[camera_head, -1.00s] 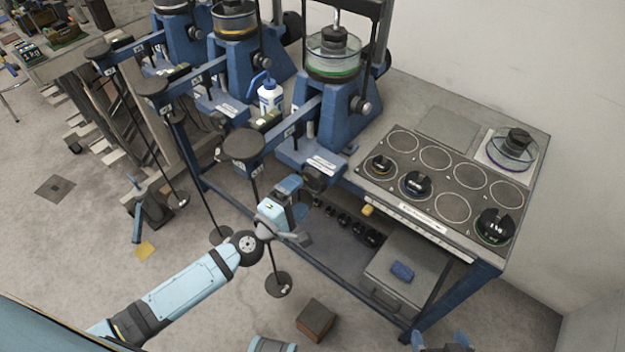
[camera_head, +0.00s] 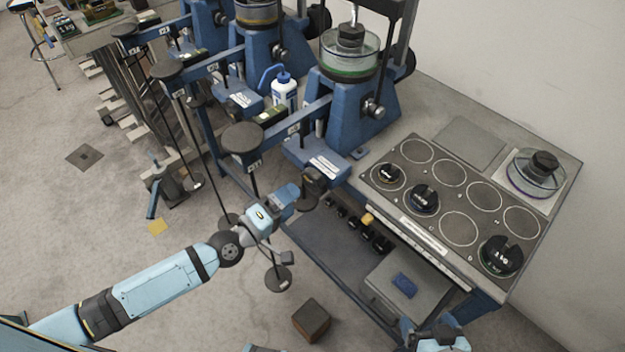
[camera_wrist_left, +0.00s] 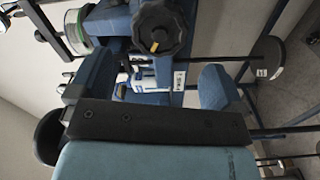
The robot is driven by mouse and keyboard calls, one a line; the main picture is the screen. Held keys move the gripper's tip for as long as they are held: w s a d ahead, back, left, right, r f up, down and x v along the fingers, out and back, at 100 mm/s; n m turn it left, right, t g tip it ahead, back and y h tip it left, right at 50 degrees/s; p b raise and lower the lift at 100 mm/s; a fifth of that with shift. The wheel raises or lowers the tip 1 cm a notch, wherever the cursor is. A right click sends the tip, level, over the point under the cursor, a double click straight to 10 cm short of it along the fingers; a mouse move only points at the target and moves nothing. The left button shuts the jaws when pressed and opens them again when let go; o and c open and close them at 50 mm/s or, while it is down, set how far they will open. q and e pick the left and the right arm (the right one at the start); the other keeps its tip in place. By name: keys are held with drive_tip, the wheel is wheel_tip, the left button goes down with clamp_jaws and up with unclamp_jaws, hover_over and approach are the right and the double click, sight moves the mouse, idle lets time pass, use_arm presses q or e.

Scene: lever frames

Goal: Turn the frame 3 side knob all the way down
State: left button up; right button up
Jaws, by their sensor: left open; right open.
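The nearest blue lever frame (camera_head: 357,112) carries a clear dish with a green ring. A dark round knob (camera_head: 312,181) sits low at its front edge; a black knob with a yellow mark shows large in the left wrist view (camera_wrist_left: 160,30). A smaller grey knob (camera_head: 375,110) is on the frame's upper side. I cannot read which frame is number 3. My left gripper (camera_head: 287,198) is open and empty, just short of the low dark knob and apart from it. Its two blue fingers (camera_wrist_left: 147,85) are spread in the wrist view. My right gripper (camera_head: 437,338) is partly cut off at the bottom edge.
The lever arm's round pad (camera_head: 243,138) and a hanging rod with a disc (camera_head: 278,278) are close to my left arm. A white bottle (camera_head: 284,92) stands behind. A weight board (camera_head: 455,215) lies right; a brown block (camera_head: 311,320) is on the floor.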

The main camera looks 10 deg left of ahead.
sight(310, 185)
use_arm(q)
drive_tip(key=x, duration=0.8)
drive_tip(key=c, duration=1.2)
use_arm(e)
drive_tip(key=shift+w+d+r, duration=0.15)
drive_tip(key=shift+w+d, duration=0.05)
drive_tip(key=shift+w, duration=0.05)
use_arm(q)
drive_tip(key=shift+n+b, duration=0.3)
drive_tip(key=shift+n, duration=0.9)
drive_tip(key=o, duration=1)
drive_tip(key=shift+n, duration=0.4)
drive_tip(key=shift+o, duration=1)
drive_tip(key=shift+w+d, duration=0.1)
use_arm(e)
drive_tip(key=shift+w+a+f, duration=0.1)
drive_tip(key=shift+f, duration=0.1)
